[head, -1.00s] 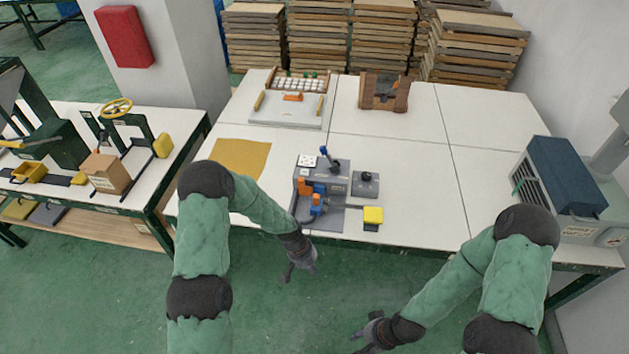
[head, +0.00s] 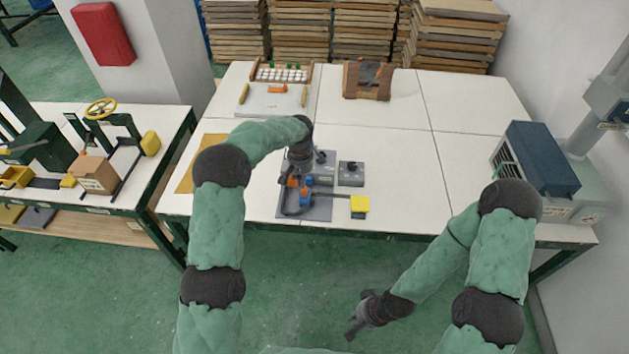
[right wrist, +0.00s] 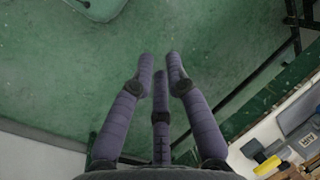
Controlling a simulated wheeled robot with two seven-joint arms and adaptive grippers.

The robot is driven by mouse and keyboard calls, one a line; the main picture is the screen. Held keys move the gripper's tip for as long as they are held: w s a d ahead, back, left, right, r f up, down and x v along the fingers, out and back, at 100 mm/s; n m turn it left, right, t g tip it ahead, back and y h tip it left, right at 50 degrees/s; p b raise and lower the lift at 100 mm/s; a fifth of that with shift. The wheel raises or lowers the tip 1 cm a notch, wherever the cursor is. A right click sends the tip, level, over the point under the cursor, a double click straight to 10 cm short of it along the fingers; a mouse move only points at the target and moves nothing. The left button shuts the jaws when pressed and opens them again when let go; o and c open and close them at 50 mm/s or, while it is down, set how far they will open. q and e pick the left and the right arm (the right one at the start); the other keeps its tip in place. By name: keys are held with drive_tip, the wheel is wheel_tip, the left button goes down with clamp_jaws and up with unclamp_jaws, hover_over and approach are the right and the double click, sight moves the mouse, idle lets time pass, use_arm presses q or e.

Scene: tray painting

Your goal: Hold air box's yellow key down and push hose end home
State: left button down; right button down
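The grey air box (head: 323,181) stands on a dark grey base plate on the near part of the table. Orange and blue fittings (head: 306,197) show at its front, and a dark hose runs there; which piece is the hose end is too small to tell. The yellow key (head: 360,204) is at the right of the box, with nothing on it. My left gripper (head: 294,177) is over the box's left part, close to the orange fitting; its fingers are largely hidden. My right gripper (head: 355,328) hangs over the floor in front of the table, empty; its fingertips stand apart in the right wrist view (right wrist: 160,62).
A small grey block with a dark knob (head: 351,174) stands right of the box. A blue-topped machine (head: 540,160) is at the table's right end.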

drive_tip(key=w+a+n, duration=0.1)
drive_tip(key=w+n, duration=0.1)
drive_tip(key=w, duration=2.2)
drive_tip(key=w+r+h, duration=0.1)
drive_tip(key=w+r, duration=0.3)
drive_tip(key=w, duration=0.1)
drive_tip(key=w+d+r+h, duration=0.1)
drive_tip(key=w+r, duration=0.3)
drive_tip(key=w, duration=0.2)
drive_tip(key=w+r+h, duration=0.1)
drive_tip(key=w+r, duration=0.2)
drive_tip(key=w, duration=0.2)
drive_tip(key=shift+w+d+r+h, duration=0.25)
drive_tip(key=shift+w+r+h, duration=0.05)
drive_tip(key=shift+r+h, duration=0.1)
drive_tip(key=shift+w+d+r, duration=0.1)
drive_tip(key=shift+w+r, duration=0.1)
drive_tip(key=shift+r, duration=0.2)
drive_tip(key=shift+f, duration=0.1)
